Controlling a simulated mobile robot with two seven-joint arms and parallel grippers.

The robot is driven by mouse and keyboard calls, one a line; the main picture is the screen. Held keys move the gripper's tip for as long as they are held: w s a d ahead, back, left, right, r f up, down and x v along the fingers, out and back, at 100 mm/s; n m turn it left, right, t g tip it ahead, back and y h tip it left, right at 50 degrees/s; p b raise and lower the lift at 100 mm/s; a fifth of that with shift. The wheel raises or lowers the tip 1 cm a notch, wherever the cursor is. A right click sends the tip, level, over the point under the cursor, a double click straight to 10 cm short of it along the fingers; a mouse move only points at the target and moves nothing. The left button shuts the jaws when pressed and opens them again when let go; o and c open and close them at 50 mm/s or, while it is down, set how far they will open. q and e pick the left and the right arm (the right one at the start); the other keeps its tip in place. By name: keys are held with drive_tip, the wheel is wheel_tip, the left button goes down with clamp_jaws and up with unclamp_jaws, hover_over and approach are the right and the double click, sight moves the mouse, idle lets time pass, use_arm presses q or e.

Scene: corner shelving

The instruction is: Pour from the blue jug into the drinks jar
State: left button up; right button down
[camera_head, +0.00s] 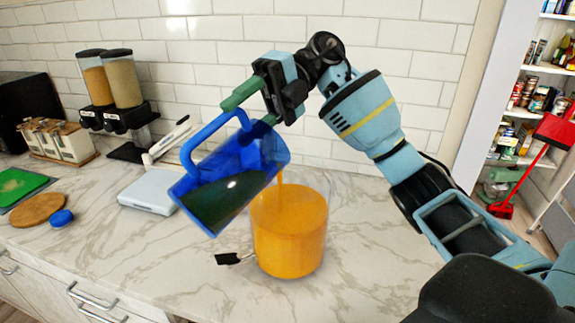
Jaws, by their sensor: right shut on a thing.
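The blue jug (229,178) is tilted to the right above the counter, its rim over the left side of the drinks jar. My right gripper (238,100) is shut on the top of the jug's handle. Dark content shows through the jug's lower side. The drinks jar (289,232) is a wide clear vessel, upright on the counter, holding orange liquid to near its top. A thin orange stream runs from the jug's rim down into the jar. A small black tap shows at the jar's lower left. My left gripper is not in view.
A white kitchen scale (148,192) lies left of the jug. Two cereal dispensers (122,82), a rack of white canisters (60,141), a round wooden board (39,209) and a blue lid (62,218) are further left. The counter right of the jar is clear.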

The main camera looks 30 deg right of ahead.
sight(228, 120)
drive_tip(key=shift+s+d+r, duration=0.1)
drive_tip(key=shift+s+r, duration=0.05)
drive_tip(key=shift+r, duration=0.4)
drive_tip(key=shift+s+r, duration=0.15)
drive_tip(key=shift+r, duration=0.35)
drive_tip(key=shift+w+f, duration=0.15)
drive_tip(key=shift+f, duration=0.15)
drive_tip(key=shift+s+a+r+t+h+p, duration=0.15)
drive_tip(key=shift+s+a+r+h+p, duration=0.2)
drive_tip(key=shift+r+p, duration=0.15)
drive_tip(key=shift+s+a+r+t+h+p, duration=0.15)
drive_tip(key=shift+s+a+r+h+p, duration=0.1)
drive_tip(key=shift+a+r+h+p, duration=0.15)
drive_tip(key=shift+w+a+f+h, duration=0.15)
drive_tip(key=shift+a+f+h, duration=0.45)
drive_tip(key=shift+f, duration=0.55)
drive_tip(key=shift+a+f, duration=0.1)
drive_tip(key=shift+a, duration=0.05)
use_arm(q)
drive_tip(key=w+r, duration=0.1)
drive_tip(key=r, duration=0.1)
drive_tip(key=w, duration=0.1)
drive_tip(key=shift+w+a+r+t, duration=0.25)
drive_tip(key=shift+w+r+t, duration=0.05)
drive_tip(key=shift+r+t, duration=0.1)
use_arm(e)
drive_tip(key=shift+a+h, duration=0.15)
drive_tip(key=shift+h, duration=0.2)
drive_tip(key=shift+a, duration=0.1)
